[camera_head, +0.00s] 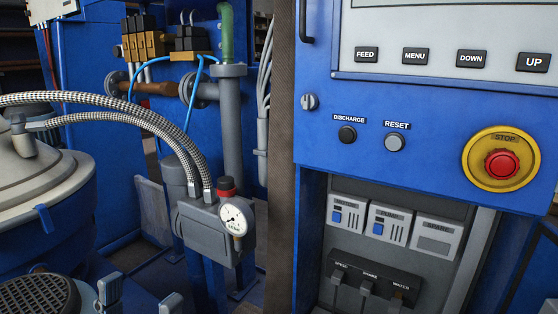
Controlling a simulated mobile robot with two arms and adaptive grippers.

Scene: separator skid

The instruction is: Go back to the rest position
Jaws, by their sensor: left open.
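My left gripper (140,299) shows only at the bottom edge of the head view, left of centre. Its two grey fingertips stand apart with nothing seen between them. The rest of it is cut off by the frame. It is below the grey valve block with the gauge and apart from it in the picture. My right gripper is not in view.
A blue control panel (437,125) with a red stop button (502,164) fills the right. A pressure gauge (236,218) sits on a grey block (203,228). Braided hoses (130,107) arch from the block over the separator bowl (55,190) at left.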

